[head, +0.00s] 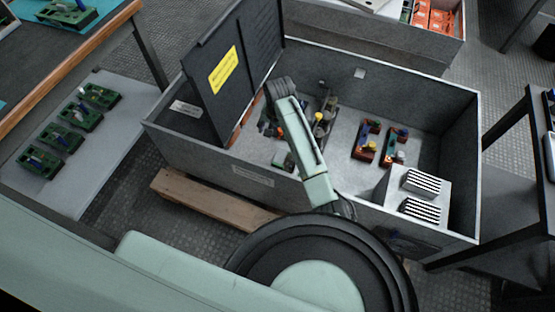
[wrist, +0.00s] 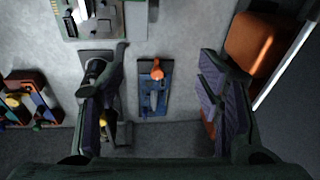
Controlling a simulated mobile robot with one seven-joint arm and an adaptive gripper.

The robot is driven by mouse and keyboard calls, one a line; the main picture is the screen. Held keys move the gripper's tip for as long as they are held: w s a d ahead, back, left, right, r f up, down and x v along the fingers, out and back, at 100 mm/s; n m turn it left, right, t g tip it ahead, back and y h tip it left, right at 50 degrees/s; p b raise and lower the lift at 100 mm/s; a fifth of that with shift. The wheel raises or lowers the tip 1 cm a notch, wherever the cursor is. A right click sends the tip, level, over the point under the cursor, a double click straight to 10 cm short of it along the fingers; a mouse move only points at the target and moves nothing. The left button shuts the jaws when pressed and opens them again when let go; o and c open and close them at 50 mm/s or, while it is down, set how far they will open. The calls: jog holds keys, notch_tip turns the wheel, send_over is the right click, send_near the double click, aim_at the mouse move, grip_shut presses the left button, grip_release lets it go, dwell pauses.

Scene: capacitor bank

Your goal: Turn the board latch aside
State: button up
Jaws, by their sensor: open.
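In the wrist view a small blue plate with an orange-tipped lever (wrist: 157,72) lies on the grey floor of the cabinet; it looks like the board latch. The lever runs roughly along the plate's length. A board edge with pale and green parts (wrist: 92,18) shows at the top, above the left finger. In the head view my gripper (head: 270,124) is inside the cabinet, its fingertips and the latch mostly hidden by my arm.
The open grey cabinet (head: 195,156) has high walls and a raised dark lid (head: 215,85) beside my arm. Red and blue modules (head: 367,142) and a white louvred box (head: 420,190) stand to the right. An orange block (wrist: 255,42) is near the right finger.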

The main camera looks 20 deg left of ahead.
jog(key=g+h, duration=0.2)
send_over(278, 164)
notch_tip(278, 164, down, 6)
jog(key=shift+m, duration=0.3)
notch_tip(278, 164, down, 10)
jog(key=shift+s+r+b, duration=0.1)
jog(key=shift+b, duration=0.5)
jog(key=c, duration=1.2)
jog(key=shift+o, duration=0.2)
